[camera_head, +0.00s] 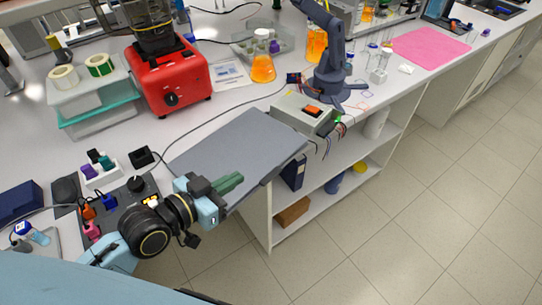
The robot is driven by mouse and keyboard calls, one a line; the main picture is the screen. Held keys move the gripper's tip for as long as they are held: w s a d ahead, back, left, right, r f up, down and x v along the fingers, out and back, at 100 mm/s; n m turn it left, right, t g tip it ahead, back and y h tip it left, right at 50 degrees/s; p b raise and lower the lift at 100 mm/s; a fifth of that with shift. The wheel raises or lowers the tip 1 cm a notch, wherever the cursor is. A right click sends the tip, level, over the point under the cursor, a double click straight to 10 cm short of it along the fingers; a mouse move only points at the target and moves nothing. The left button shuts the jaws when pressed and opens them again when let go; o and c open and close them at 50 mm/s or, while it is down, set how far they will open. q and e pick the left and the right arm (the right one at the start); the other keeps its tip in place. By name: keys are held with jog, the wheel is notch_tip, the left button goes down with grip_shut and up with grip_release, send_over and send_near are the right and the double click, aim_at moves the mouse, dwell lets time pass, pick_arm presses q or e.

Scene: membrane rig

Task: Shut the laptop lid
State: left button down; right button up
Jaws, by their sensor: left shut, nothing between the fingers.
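The laptop shows as a flat, plain grey panel (250,137) at the bench's front edge, in the middle of the head view. No keyboard or screen shows, so this looks like the lid's outer face; I cannot tell whether a small gap is left under it. My left gripper (231,183) has green fingers that are shut and empty. It is at the panel's near edge and covers part of it; I cannot tell whether it touches. My right gripper is not in view.
Small bottles, a dark mat and a black cube (143,157) crowd the left. A cable runs behind the laptop.

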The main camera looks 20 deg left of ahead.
pick_arm(q)
send_over(263, 182)
jog(key=shift+s+a+f, duration=0.1)
jog(key=shift+f, duration=0.4)
jog(key=shift+s+a+f, duration=0.1)
jog(key=shift+f, duration=0.4)
jog(key=f, duration=0.3)
jog(key=shift+w+d+f+b, duration=0.15)
jog(key=shift+w+f+b, duration=0.05)
jog(key=shift+f+b, duration=0.1)
jog(key=shift+f, duration=0.3)
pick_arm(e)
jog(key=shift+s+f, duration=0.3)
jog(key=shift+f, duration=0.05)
